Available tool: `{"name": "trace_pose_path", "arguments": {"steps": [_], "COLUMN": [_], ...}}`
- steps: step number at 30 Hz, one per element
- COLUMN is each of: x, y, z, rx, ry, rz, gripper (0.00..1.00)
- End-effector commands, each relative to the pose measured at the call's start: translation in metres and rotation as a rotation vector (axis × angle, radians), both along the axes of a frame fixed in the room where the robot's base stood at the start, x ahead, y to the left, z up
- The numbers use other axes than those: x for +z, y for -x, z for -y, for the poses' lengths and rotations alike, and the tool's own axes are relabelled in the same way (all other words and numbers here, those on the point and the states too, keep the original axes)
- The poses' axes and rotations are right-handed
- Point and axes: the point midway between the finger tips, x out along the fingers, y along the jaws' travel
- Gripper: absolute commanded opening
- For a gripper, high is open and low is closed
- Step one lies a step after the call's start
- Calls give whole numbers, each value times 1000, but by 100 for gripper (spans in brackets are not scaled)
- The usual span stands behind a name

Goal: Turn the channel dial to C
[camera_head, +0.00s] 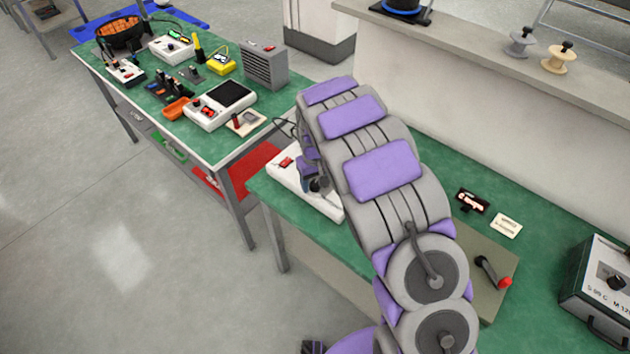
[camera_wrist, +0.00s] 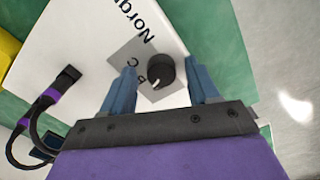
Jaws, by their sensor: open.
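The channel dial (camera_wrist: 161,70) is a round black knob on a grey plate (camera_wrist: 132,52) with letters on it; B and C can be read, and part of the plate is hidden by a finger. The plate is on a white box (camera_wrist: 85,35) with black lettering that starts "Nor". My gripper (camera_wrist: 162,84) is open, with one blue finger on each side of the dial and a gap showing at the right. In the head view the white box (camera_head: 288,178) is on the near green bench, and my gripper (camera_head: 312,172) is over it, mostly hidden by my arm.
A black plug with a purple band (camera_wrist: 63,82) and dark cables are at the box's left side. A lever with a red knob (camera_head: 492,271) and a dark instrument box (camera_head: 600,290) are on the bench to the right. A second bench (camera_head: 205,150) holds several devices.

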Motion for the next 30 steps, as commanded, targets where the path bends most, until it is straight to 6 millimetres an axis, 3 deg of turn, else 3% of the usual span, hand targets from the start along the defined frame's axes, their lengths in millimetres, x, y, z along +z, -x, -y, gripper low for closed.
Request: {"name": "trace_pose_path", "arguments": {"steps": [2, 19, 30], "x": [0, 0, 2], "y": [0, 0, 1], "z": [-1, -2, -2], "rx": [0, 0, -62], "ry": [1, 1, 1], "rz": [0, 0, -1], "gripper": [59, 5, 4]}}
